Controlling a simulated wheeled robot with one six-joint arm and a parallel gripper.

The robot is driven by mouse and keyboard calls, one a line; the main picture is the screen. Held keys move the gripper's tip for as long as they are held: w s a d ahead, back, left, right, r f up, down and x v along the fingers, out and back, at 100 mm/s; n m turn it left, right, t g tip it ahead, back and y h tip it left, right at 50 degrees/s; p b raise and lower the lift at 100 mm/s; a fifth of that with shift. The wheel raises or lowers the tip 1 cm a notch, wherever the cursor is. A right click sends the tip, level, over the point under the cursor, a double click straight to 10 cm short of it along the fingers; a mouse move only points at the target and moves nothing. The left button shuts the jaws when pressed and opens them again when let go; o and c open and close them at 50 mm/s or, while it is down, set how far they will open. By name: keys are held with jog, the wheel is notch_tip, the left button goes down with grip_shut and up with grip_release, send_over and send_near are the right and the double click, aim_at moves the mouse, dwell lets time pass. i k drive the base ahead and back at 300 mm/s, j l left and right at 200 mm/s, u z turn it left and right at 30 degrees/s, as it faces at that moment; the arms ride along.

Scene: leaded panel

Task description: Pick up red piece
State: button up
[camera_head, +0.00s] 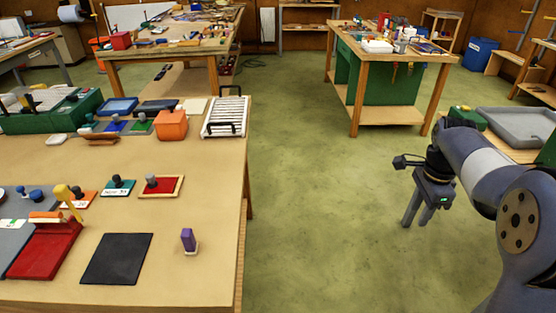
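I cannot tell for sure which red thing the task names. My gripper (417,219) hangs over the green floor at the right, pointing down, well apart from the bench. Its two fingers stand apart with nothing between them.
The wooden workbench (205,270) also holds a black mat (117,259), a purple block (188,240), a teal knobbed piece (118,188), an orange box (171,125) and a white rack (226,116). A green-sided table (385,85) stands behind. The floor between is clear.

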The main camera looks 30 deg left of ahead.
aim_at(155, 185)
jog(key=i+l+u, duration=0.2)
jog(key=i, duration=0.2)
jog(key=i+u, duration=0.2)
jog(key=i, duration=0.25)
jog(key=i+l+u, duration=0.2)
jog(key=i+j+u, duration=0.1)
jog(key=i+u, duration=0.6)
jog(key=u, duration=0.2)
jog(key=i+l+u, duration=0.15)
jog(key=i+u, duration=0.3)
jog(key=i+l+u, duration=0.2)
jog(key=u, duration=0.25)
jog(key=i+u, duration=0.2)
jog(key=u, duration=0.2)
jog(key=i+u, duration=0.25)
jog(key=u, duration=0.2)
jog(key=i+u, duration=0.2)
jog(key=u, duration=0.2)
